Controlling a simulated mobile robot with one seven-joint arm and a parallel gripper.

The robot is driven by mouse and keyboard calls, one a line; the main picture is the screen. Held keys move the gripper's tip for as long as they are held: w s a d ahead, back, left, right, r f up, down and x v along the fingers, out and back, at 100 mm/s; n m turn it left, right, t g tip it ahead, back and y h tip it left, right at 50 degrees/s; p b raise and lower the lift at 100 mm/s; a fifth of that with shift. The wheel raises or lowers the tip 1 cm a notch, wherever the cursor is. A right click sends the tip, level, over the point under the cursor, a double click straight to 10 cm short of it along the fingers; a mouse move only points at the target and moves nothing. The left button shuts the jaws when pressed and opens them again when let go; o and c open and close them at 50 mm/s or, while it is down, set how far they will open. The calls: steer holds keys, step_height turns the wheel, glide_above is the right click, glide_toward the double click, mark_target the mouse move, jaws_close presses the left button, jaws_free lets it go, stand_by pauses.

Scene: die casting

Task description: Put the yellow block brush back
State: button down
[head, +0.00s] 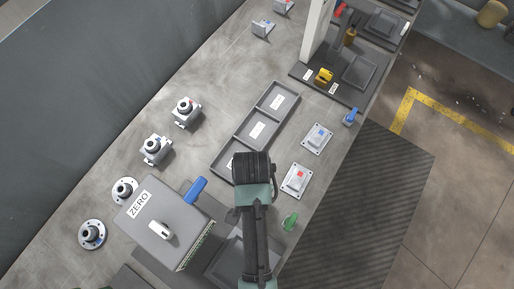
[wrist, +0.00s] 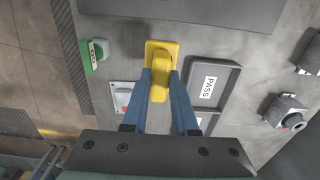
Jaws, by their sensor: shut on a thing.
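In the wrist view my gripper (wrist: 160,84) is shut on the yellow block brush (wrist: 159,52), whose yellow body shows between and beyond the two blue fingers. In the head view my gripper (head: 252,168) is seen from above, over the worktable by the near end of the divided tray (head: 268,115). The fingertips and the held brush are hidden there. Another yellow thing (head: 324,75) lies on the dark tool mat (head: 300,72) at the upper right, too small to identify.
The grey ZERO box (head: 160,215) with a blue handle stands left of my arm. Two plates with a blue (head: 318,137) and a red button (head: 297,180) lie to the right. A pale post (head: 316,30) rises beside the mat.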

steer(key=shift+s+f, duration=0.1)
steer(key=shift+f, duration=2.8)
steer(key=shift+f, duration=0.1)
steer(key=c, duration=0.7)
jaws_free()
